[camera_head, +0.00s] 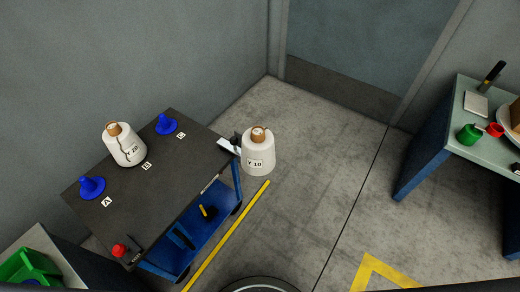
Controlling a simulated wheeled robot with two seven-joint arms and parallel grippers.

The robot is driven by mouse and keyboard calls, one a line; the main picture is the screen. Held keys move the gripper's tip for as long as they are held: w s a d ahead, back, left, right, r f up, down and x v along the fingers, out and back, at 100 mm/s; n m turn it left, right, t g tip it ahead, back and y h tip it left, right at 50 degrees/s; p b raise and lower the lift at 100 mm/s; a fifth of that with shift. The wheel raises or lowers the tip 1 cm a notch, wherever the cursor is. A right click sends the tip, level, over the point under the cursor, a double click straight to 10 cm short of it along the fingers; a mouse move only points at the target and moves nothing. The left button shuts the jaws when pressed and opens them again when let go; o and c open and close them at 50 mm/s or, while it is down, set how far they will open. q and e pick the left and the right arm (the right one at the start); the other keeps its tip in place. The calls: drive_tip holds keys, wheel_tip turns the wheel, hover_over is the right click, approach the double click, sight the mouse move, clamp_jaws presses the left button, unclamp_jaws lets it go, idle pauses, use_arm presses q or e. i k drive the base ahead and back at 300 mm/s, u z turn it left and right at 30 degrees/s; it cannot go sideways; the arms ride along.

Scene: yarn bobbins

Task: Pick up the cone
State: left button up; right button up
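One white yarn cone (258,153) with a brown top and the label "Y 10" is upright at the right end of the dark-topped cart. It shows beyond the cart's edge, beside a small white and black part (229,146); I cannot tell what supports it. A second white cone (125,148), labelled "Y 20" and with a dark crack-like line down it, sits on the cart top (160,190) near mark B. Neither of my grippers shows in this view.
Blue pegs stand bare at A (91,187) and C (166,125). A red button (119,250) is at the cart's near corner. A green bin (30,268) is lower left. A table (470,140) with small items stands right. The middle floor is clear.

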sight(258, 154)
drive_tip(key=z, duration=0.05)
drive_tip(key=k, duration=0.65)
drive_tip(key=z, duration=0.85)
drive_tip(key=i, duration=1.25)
drive_tip(key=u, duration=0.3)
